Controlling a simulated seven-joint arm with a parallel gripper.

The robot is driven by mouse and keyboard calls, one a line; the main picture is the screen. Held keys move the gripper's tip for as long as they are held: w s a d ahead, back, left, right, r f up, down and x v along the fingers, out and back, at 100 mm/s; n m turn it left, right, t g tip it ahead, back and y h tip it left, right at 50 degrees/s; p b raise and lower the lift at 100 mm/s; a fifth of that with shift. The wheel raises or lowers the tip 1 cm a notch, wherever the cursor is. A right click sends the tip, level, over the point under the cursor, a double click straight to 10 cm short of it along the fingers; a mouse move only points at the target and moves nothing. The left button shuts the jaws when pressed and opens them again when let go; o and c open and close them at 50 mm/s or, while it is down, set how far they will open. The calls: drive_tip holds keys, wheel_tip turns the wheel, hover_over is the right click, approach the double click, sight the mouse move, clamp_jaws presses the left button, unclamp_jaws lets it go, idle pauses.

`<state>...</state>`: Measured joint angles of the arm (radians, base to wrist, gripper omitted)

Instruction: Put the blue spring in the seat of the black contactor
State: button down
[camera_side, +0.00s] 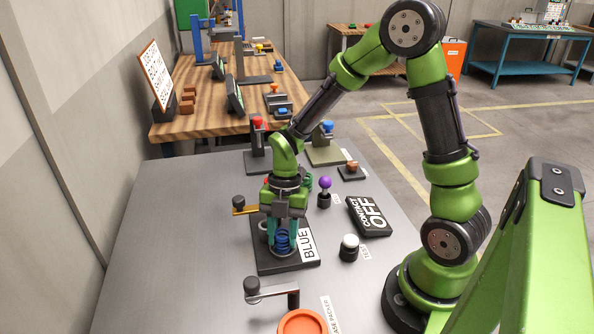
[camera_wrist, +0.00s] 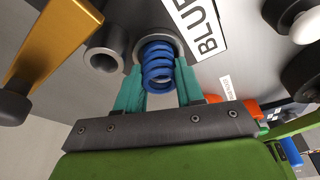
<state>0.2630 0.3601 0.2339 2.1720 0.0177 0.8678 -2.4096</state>
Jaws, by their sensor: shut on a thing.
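The blue spring (camera_side: 282,241) is upright between the two teal fingers of my gripper (camera_side: 284,232). In the wrist view my gripper (camera_wrist: 158,78) is shut on the spring (camera_wrist: 158,68), one finger on each side. The spring's far end lines up with a round grey seat (camera_wrist: 146,42); I cannot tell whether it is inside it or just above. The seat is on a dark plate (camera_side: 305,262) with a white "BLUE" label (camera_side: 307,243), which also shows in the wrist view (camera_wrist: 203,22). I take this plate to be the black contactor.
A grey hollow cylinder (camera_wrist: 106,48) stands beside the seat. A gold lever (camera_wrist: 58,38) with a black knob lies left of it. A crank (camera_side: 272,290), a white-topped button (camera_side: 349,246), a purple knob (camera_side: 325,184) and a black "CONTACT OFF" sign (camera_side: 369,216) surround the plate. The table's left is clear.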

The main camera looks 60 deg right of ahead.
drive_tip(key=c, duration=0.7)
unclamp_jaws()
drive_tip(key=shift+f, duration=0.15)
drive_tip(key=v, duration=1.2)
drive_tip(key=s+a+r+m+t, duration=0.1)
drive_tip(key=s+r+m+t, duration=0.3)
drive_tip(key=m, duration=0.9)
drive_tip(key=s+a+r+m+t+h, duration=0.1)
drive_tip(key=s+r+m+t, duration=0.3)
drive_tip(key=m, duration=0.9)
drive_tip(key=shift+s+a+r+m, duration=0.3)
drive_tip(key=shift+s+a+r, duration=0.25)
drive_tip(key=shift+a+r, duration=0.15)
